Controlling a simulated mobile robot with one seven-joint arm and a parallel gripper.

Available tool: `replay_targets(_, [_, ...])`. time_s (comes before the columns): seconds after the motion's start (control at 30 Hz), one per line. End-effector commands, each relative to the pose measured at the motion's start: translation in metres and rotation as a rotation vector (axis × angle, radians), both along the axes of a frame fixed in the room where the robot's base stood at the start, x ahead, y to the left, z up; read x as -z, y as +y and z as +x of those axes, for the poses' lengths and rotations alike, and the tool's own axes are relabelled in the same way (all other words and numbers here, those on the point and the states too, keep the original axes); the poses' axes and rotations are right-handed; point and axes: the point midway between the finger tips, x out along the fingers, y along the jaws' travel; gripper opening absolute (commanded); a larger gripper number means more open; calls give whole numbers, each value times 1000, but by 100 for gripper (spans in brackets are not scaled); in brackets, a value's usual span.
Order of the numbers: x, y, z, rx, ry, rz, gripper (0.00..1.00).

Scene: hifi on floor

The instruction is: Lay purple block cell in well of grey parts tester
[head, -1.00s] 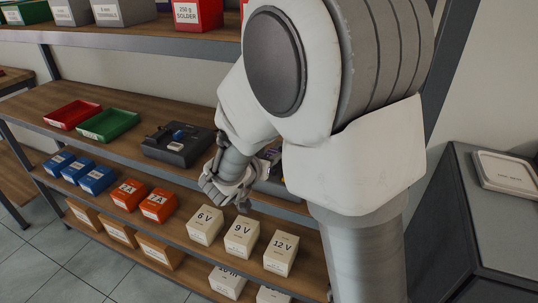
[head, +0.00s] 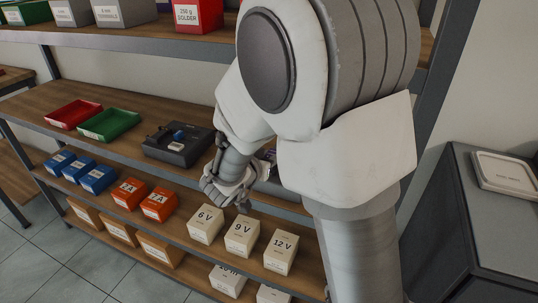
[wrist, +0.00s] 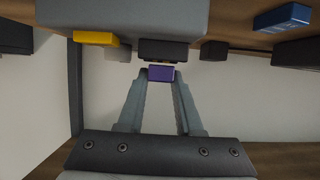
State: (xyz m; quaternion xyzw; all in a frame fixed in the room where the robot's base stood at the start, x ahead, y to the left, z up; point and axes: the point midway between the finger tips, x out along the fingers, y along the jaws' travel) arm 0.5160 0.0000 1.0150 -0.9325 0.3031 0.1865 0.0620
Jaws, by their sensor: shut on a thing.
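The purple block cell (wrist: 161,74) is held between the two fingertips of my gripper (wrist: 161,77), in the middle of the wrist view. A large grey body (wrist: 120,16) fills the upper part of that view, with a dark block (wrist: 164,50) close to the purple cell. I cannot tell whether the two touch. In the head view a dark grey device with a blue knob (head: 178,146) sits on the middle shelf, left of my arm. A second grey device (head: 270,187) is mostly hidden behind my arm. No well is clearly visible, and my fingertips are hidden in the head view.
A red tray (head: 73,114) and a green tray (head: 108,124) are left on the middle shelf. Blue, orange and cream labelled boxes (head: 241,236) line the shelf below. In the wrist view a yellow block (wrist: 95,38) and a blue block (wrist: 282,18) flank the grey body.

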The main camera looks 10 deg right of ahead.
Motion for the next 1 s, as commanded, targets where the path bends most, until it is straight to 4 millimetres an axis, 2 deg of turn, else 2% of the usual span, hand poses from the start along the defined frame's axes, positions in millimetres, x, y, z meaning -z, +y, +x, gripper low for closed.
replay_targets(1.0, [6,0,0,0,0,-1,0])
